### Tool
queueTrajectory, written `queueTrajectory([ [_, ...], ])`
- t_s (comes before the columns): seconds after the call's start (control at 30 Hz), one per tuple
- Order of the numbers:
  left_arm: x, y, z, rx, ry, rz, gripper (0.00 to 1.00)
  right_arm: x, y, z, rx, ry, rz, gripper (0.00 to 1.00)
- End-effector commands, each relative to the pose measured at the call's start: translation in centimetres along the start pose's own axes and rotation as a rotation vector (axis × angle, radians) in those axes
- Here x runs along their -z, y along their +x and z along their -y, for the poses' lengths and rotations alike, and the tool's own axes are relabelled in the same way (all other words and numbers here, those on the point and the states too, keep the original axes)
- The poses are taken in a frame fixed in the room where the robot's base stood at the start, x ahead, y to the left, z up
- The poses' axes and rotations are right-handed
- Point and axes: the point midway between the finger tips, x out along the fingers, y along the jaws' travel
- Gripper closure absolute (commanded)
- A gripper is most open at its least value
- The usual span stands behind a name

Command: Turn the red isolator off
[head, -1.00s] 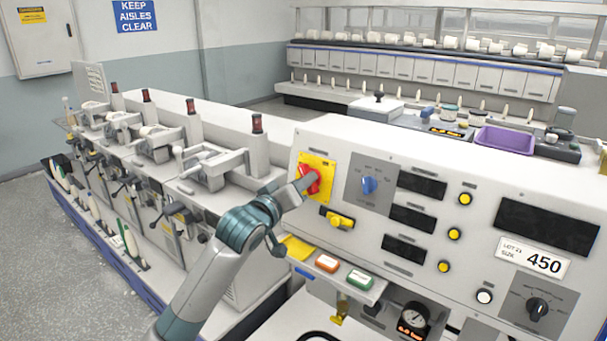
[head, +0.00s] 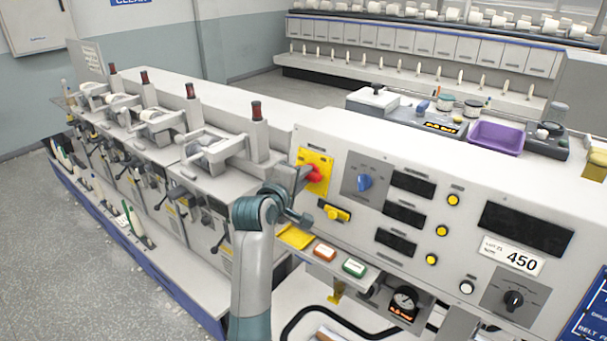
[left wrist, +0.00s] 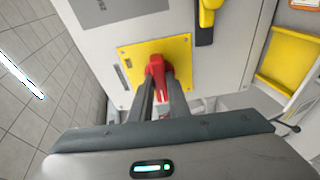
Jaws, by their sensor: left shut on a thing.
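The red isolator handle (head: 314,174) sits on a square yellow plate (head: 325,164) at the left end of the grey control panel. In the left wrist view the red handle (left wrist: 157,66) stands out from the yellow plate (left wrist: 118,72). My left gripper (head: 307,177) is at the handle, and in the left wrist view its two fingers (left wrist: 160,88) are closed around it. The fingers and wrist hide part of the handle in the head view. My right gripper is not in view.
A blue knob (head: 364,182) and a yellow switch (head: 335,213) are close by on the panel. A purple tray (head: 497,137) stands behind the panel.

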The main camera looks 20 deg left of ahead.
Motion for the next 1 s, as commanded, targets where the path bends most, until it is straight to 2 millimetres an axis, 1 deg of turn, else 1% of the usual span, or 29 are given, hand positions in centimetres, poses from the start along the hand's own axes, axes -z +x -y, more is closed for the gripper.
queueTrajectory([
  [0.2,0.03,0.01,0.13,0.016,-0.054,-0.001,1.0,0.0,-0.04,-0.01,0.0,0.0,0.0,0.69],
  [0.6,0.07,0.01,0.14,0.019,-0.062,-0.002,1.0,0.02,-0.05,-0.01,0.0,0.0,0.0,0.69],
  [0.63,0.07,0.01,0.14,0.019,-0.062,-0.002,0.82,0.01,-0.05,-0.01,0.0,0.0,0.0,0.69],
  [0.67,0.08,0.01,0.14,0.018,-0.062,-0.002,0.75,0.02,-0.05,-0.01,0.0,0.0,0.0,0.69],
  [0.7,0.08,0.01,0.13,0.018,-0.061,-0.002,0.66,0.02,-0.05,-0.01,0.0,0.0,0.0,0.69],
  [1.0,0.04,0.0,0.0,0.016,-0.06,-0.001,0.66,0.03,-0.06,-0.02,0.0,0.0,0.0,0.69],
])
